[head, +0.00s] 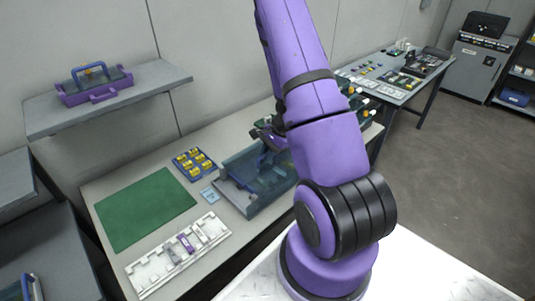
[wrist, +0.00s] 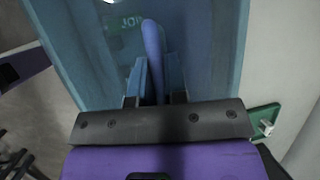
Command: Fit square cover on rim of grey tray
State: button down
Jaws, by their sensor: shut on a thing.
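The square cover (wrist: 205,60) is a see-through blue-grey panel with a blue bar handle (wrist: 152,55). In the wrist view my gripper (wrist: 154,92) is shut on this handle, and a green label shows through the panel. In the head view the grey tray (head: 253,207) stands on the bench at its right part, with the cover at it and my gripper (head: 268,140) above its back side. My arm hides the tray's right end. I cannot tell whether the cover sits evenly on the rim.
Left of the tray are a blue rack (head: 195,163) with yellow parts, a small blue card (head: 209,194), a green mat (head: 146,209) and a white holder strip (head: 178,255). A purple tray (head: 95,92) with a blue-handled cover stands on the wall shelf (head: 45,121).

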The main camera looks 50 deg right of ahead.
jog(key=shift+f, duration=0.1)
jog(key=c, duration=1.1)
grip_release()
jog(key=shift+c, duration=0.2)
